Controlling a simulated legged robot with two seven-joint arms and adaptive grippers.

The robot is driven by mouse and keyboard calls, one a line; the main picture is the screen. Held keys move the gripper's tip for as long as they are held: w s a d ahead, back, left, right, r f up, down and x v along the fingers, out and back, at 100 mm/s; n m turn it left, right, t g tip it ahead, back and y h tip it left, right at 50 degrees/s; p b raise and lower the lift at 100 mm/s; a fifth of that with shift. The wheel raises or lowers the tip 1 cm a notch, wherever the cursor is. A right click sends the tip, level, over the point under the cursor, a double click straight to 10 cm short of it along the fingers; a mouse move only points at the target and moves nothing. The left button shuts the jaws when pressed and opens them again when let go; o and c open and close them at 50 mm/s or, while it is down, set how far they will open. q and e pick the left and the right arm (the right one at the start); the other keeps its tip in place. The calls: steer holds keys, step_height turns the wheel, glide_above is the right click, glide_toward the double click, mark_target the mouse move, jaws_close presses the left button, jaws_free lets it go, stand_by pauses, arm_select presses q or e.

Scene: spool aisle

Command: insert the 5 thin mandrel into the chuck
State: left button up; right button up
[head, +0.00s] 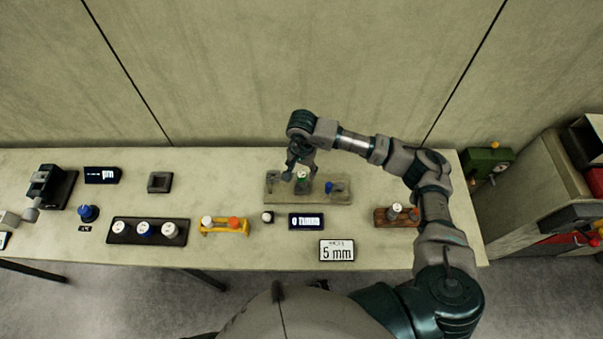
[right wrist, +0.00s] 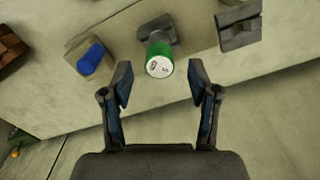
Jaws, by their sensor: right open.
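A green cylinder with a white marked top (head: 302,176) stands in the middle holder of a grey board (head: 340,197). It also shows in the right wrist view (right wrist: 159,60); its mark looks like a 5, but is hard to read. My right gripper (head: 300,174) is open and empty over this cylinder. In the right wrist view, my right gripper's fingertips (right wrist: 160,75) are either side of the cylinder's near end, with gaps. I cannot tell which fixture is the chuck. My left gripper is not in view.
A "5 mm" card (head: 338,250) and a dark display (head: 307,222) lie in front of the board. A black tray (head: 119,232), a yellow rack (head: 228,231) and a brown rack (head: 383,217) hold pieces. A dark machine (head: 47,186) stands far left.

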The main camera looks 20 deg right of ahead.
step_height(320, 180, up, 9)
steer(key=shift+f, duration=0.15)
stand_by(0.6)
